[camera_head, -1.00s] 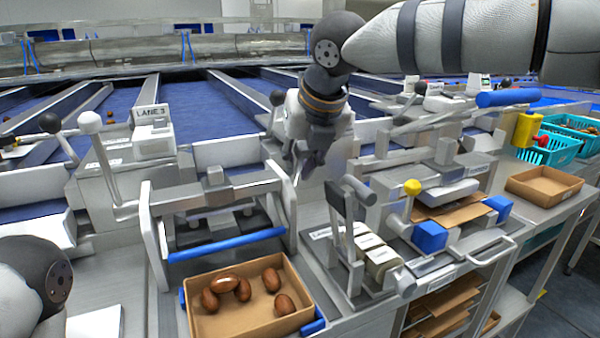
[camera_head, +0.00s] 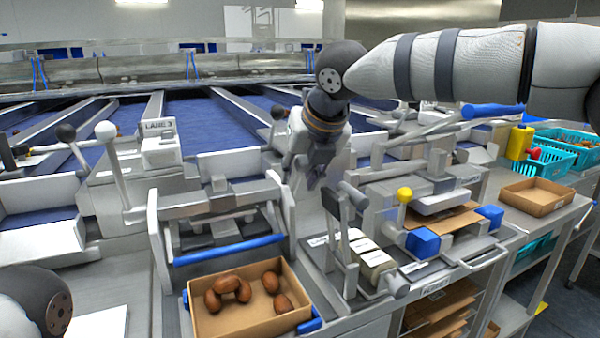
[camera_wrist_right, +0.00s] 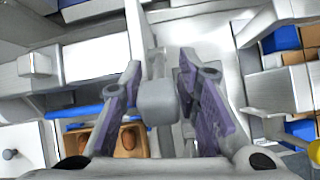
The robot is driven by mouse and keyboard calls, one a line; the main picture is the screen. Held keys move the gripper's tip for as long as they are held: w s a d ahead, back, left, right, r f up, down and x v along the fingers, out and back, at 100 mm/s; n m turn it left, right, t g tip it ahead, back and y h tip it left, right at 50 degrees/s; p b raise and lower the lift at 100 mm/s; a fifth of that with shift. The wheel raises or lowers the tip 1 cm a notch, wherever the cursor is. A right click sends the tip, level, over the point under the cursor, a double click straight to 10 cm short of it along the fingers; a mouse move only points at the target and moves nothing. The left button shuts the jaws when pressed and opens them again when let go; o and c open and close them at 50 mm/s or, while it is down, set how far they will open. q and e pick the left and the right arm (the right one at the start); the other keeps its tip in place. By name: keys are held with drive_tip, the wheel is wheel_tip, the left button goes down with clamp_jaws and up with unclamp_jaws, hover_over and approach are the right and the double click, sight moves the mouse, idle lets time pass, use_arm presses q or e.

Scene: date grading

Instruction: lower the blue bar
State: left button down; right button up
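A blue bar (camera_head: 230,247) runs across the front of a grey frame with pale side plates, just above an open cardboard box (camera_head: 240,322) of brown dates. The bar shows partly at the lower left of the right wrist view (camera_wrist_right: 84,112). My right gripper (camera_head: 312,182) points down behind and right of the bar, beyond the frame's right side plate. In the right wrist view its fingers (camera_wrist_right: 160,98) are spread, with a grey block (camera_wrist_right: 158,103) between them. I cannot tell whether they touch it. My left arm shows only at the lower left corner; its gripper is out of frame.
Dark-handled levers (camera_head: 345,200) stand right of the frame, close to my right gripper. A white-knobbed lever (camera_head: 106,131) stands left. Another blue bar (camera_head: 493,110) lies at the upper right. Blue blocks (camera_head: 422,243), an empty cardboard tray (camera_head: 536,197) and teal baskets (camera_head: 548,158) are farther right.

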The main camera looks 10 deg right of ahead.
drive_tip(key=v, duration=1.2)
